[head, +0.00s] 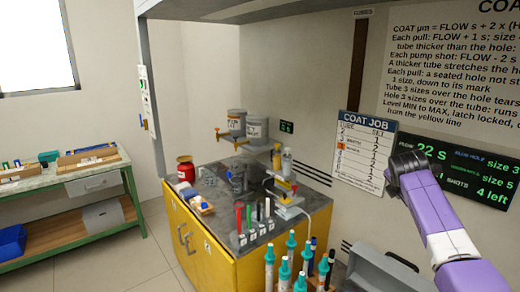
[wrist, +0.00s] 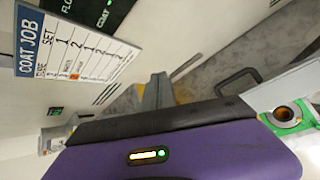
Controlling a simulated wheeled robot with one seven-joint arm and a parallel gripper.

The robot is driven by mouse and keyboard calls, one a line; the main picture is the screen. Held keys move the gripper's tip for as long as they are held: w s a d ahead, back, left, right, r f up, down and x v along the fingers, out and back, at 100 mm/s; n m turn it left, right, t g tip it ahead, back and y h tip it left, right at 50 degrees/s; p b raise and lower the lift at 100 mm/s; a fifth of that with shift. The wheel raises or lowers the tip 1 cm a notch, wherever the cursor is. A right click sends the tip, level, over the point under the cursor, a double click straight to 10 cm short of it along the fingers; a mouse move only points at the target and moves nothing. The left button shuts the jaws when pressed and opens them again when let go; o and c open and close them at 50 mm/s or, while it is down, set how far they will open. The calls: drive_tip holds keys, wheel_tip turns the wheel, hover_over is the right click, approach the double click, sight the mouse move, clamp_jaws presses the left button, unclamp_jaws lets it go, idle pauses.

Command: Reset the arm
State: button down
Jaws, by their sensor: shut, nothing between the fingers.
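My gripper (wrist: 157,82) shows in the wrist view as a grey pair of fingers just above my purple arm housing. The fingers are together with nothing between them. In the head view my purple and white arm reaches up from the lower right, and its dark end is in front of the wall near the display panel (head: 470,172). The fingers cannot be made out there. My arm's end is to the right of and apart from the yellow cabinet (head: 205,240) and the things on it.
On the cabinet stand a red jar (head: 186,168), grey cans and several coloured rods (head: 250,218). Several teal-capped bottles (head: 284,270) stand in front. A grey case (head: 375,272) sits at lower right. The COAT JOB board (head: 362,150) hangs close to my arm. A green-framed bench (head: 70,190) stands left; floor between is clear.

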drive_tip(key=a+f+m+t+y, duration=0.2)
drive_tip(key=a+f+m+t, duration=0.25)
drive_tip(key=a+m, duration=0.4)
drive_tip(key=s+a+f+m+t+y, duration=0.1)
drive_tip(key=s+a+f+m+t, duration=0.15)
drive_tip(key=s+a+f, duration=0.4)
drive_tip(key=s+a+f+m+t+y, duration=0.1)
drive_tip(key=s+a+m+t, duration=0.2)
drive_tip(key=s, duration=0.7)
drive_tip(key=s+a+m+g, duration=0.1)
drive_tip(key=s+a+m, duration=0.2)
drive_tip(key=s, duration=2.2)
drive_tip(key=s+a+m+g+y, duration=0.1)
drive_tip(key=s+a+m+g, duration=0.1)
drive_tip(key=s, duration=2.3)
drive_tip(key=shift+a+f+m+b, duration=0.2)
drive_tip(key=shift+a+m+b, duration=0.25)
drive_tip(key=shift+a+m, duration=0.35)
drive_tip(key=c, duration=2.2)
unclamp_jaws()
drive_tip(key=shift+a, duration=0.1)
